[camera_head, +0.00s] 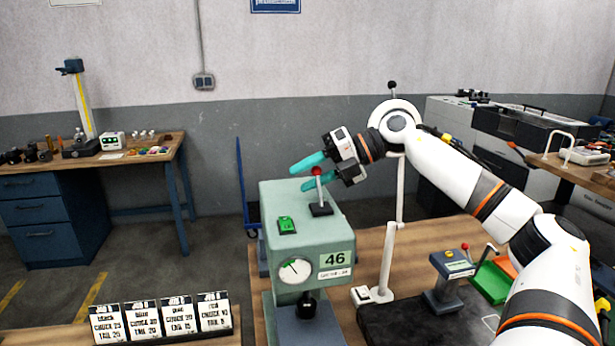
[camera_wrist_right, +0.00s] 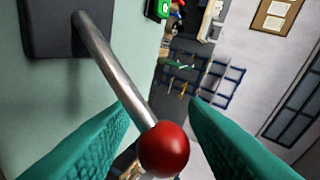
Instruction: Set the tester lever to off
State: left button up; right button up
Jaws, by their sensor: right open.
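The grey-green tester (camera_head: 290,247) stands on the wooden bench and carries a "46" label and a round dial (camera_head: 295,269). Its lever (camera_head: 319,190) is a metal rod with a red ball knob (camera_head: 317,171), rising from a black base on top. In the right wrist view the red knob (camera_wrist_right: 164,149) sits between the teal fingers, with gaps on both sides. My right gripper (camera_head: 299,177) is open around the knob end of the lever. My left gripper is out of view.
Several job cards (camera_head: 163,318) stand at the front left. A white post (camera_head: 386,262) and a small device with a red-knobbed lever (camera_head: 452,268) stand right of the tester. A blue workbench (camera_head: 60,213) is at the far left, with open floor between.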

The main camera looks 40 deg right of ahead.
jog(key=b+v, duration=0.3)
jog(key=v, duration=0.8)
jog(key=shift+s+d, duration=0.25)
jog(key=shift+d, duration=0.05)
jog(key=shift+r, duration=0.1)
